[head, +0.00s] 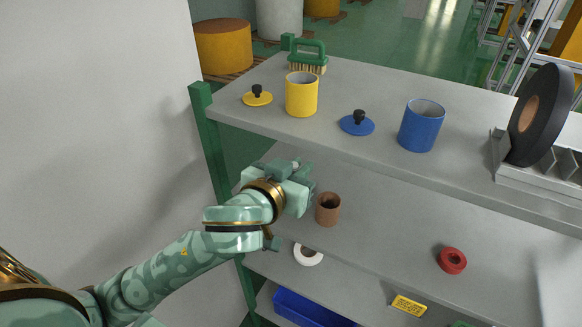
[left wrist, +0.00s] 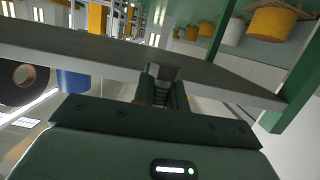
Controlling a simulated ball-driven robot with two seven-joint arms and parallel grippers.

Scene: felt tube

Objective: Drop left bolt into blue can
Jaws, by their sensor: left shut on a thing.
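The blue can (head: 421,128) stands upright and open-topped on the top shelf, right of the middle. Part of it also shows in the left wrist view (left wrist: 75,83). My left gripper (head: 300,170) is at the middle shelf level, below the top shelf's front edge and left of a brown cup. In the left wrist view its fingers (left wrist: 163,88) are shut on a small grey piece, which looks like the left bolt (left wrist: 164,73). In the head view the gripper mostly hides the bolt. My right gripper is not in view.
The top shelf (head: 375,85) holds a yellow can (head: 301,95), yellow lid (head: 257,97), blue lid (head: 357,123), green brush (head: 308,58) and black wheel (head: 541,115). Below are the brown cup (head: 328,210), white ring (head: 307,255) and red ring (head: 452,260). A green post (head: 212,145) stands at left.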

